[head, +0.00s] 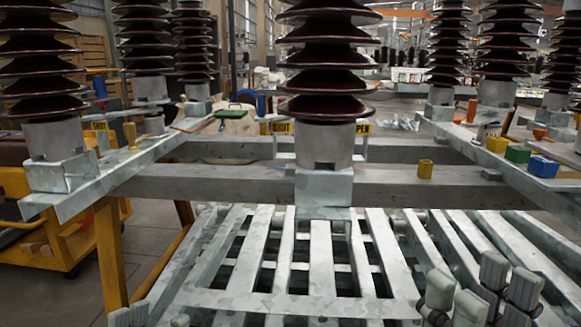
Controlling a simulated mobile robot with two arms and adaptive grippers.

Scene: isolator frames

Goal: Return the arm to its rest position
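My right gripper (480,290) shows at the bottom right, in front of the galvanised slats. Its grey finger pads stand apart with a clear gap, and I see nothing held between them. At the bottom left, only grey tips of what looks like my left gripper (152,317) show at the picture edge. The rest of it is cut off, so I cannot tell whether it is open or shut.
A slatted metal frame (295,303) fills the lower middle. Dark ribbed insulators (327,83) stand on steel beams (240,184) beyond it. A yellow block (425,168), a green block (517,154) and a blue block (543,167) sit on the beams. A yellow cart (60,235) stands left.

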